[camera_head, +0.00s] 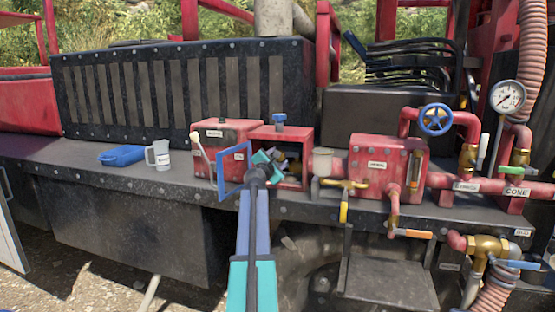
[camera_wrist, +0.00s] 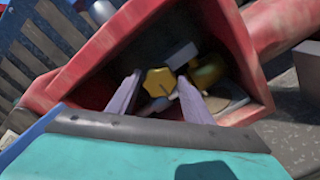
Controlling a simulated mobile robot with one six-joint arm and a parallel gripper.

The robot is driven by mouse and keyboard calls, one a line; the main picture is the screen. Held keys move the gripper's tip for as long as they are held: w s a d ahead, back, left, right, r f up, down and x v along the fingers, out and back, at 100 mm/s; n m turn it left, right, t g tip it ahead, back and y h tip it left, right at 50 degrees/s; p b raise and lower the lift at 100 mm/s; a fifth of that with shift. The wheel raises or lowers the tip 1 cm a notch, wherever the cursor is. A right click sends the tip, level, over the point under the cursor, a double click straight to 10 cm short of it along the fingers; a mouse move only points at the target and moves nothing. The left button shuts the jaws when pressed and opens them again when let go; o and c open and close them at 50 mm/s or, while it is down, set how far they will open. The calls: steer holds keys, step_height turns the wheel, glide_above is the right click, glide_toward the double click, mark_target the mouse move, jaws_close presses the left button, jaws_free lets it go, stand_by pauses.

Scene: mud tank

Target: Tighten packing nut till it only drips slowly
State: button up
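A yellow, many-sided nut (camera_wrist: 158,82), which looks like the packing nut, sits inside an open red box. My gripper (camera_wrist: 160,88) reaches into that box, its two pale fingers apart on either side of the nut. The fingertips look close to the nut's sides, but I cannot tell whether they touch it. In the head view, my gripper (camera_head: 274,164) is at the mouth of the red box (camera_head: 297,133), and the arm hides much of the inside. Brass parts (camera_wrist: 207,72) lie right of the nut. No drip or water is visible.
A blue-framed door (camera_head: 232,168) stands open at the box's left. A grey cup (camera_head: 160,155) and a blue tray (camera_head: 121,156) rest on the dark deck left. Red pipes, a yellow-handled valve (camera_head: 345,185) and a pressure gauge (camera_head: 507,97) crowd the right.

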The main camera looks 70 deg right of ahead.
steer(key=shift+o, duration=0.6)
steer(key=a+b, duration=0.2)
steer(key=a, duration=1.2)
steer(key=shift+s, duration=0.4)
steer(key=shift+s+d, duration=0.1)
